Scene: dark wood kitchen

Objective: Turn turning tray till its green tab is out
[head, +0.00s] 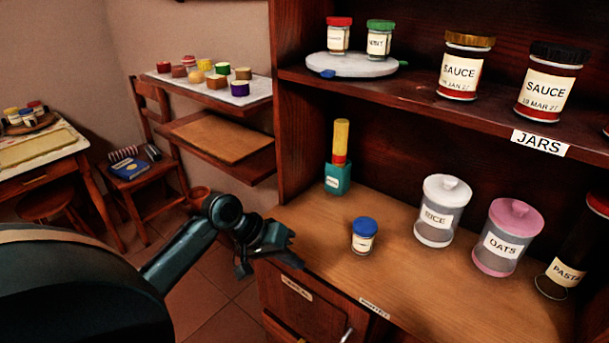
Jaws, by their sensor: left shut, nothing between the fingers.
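The turning tray (352,66) is a pale round disc at the left end of the upper shelf. A blue tab (327,73) sticks out at its front left. Its green tab (403,63) shows at the right edge, pointing right. A red-lidded jar (339,36) and a green-lidded jar (380,39) stand on the tray. My left gripper (268,265) is shut and empty, at the front left edge of the lower counter, well below the tray and apart from it. My right gripper is not in view.
Two sauce jars (460,68) (548,84) stand right of the tray. A side shelf (255,92) holds several small cups.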

